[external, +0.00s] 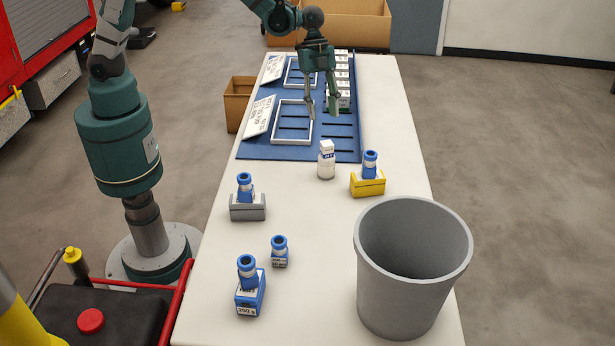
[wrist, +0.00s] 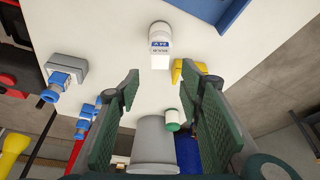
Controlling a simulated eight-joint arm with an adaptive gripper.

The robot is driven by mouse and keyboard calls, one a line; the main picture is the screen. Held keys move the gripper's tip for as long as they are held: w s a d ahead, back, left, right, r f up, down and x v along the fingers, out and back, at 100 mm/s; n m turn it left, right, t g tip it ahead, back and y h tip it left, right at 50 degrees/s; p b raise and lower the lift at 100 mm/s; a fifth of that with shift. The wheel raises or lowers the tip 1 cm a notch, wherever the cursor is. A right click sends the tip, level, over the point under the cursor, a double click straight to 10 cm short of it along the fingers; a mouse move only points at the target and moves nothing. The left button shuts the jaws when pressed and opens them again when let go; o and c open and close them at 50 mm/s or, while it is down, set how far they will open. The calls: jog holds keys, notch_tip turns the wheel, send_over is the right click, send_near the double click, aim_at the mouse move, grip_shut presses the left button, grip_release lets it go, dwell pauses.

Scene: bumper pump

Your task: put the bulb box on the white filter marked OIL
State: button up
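A white cylinder with a blue-lettered label, which looks like the OIL filter (external: 326,170), stands upright on the table just in front of the blue mat. A small white box, which looks like the bulb box (external: 326,146), rests on its top. In the wrist view, the filter (wrist: 160,32) and the box (wrist: 160,62) appear upside down, beyond the fingertips. My gripper (external: 323,114) hangs over the mat behind them, fingers pointing down in the external view. It is open and empty, apart from both. The wrist view shows its two spread fingers (wrist: 162,76).
The blue mat (external: 285,151) holds white frames, sign cards and a row of white boxes (external: 341,68). Blue-capped bottles stand in grey (external: 248,211) and yellow (external: 368,187) holders; others stand front left. A large grey bin (external: 395,300) occupies the front right. The table's middle is clear.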

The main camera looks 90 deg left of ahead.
jog(key=s+a+r+n+t+y, duration=0.15)
jog(key=s+r+n, duration=0.25)
jog(key=s+r, duration=0.45)
jog(key=s+a+r+n+t+y, duration=0.1)
jog(key=s+a+r+n, duration=0.2)
jog(key=s+r, duration=0.6)
jog(key=s+a+n+t, duration=0.1)
jog(key=s+a+n, duration=0.1)
jog(key=s, duration=0.8)
jog(key=s+a+n+t+y, duration=0.1)
jog(key=s+n, duration=0.3)
jog(key=s, duration=0.6)
jog(key=shift+a+r+n+t, duration=0.25)
jog(key=shift+a+t, duration=0.2)
jog(key=shift+a, duration=0.45)
jog(key=shift+f+y, duration=0.1)
jog(key=shift+y, duration=0.15)
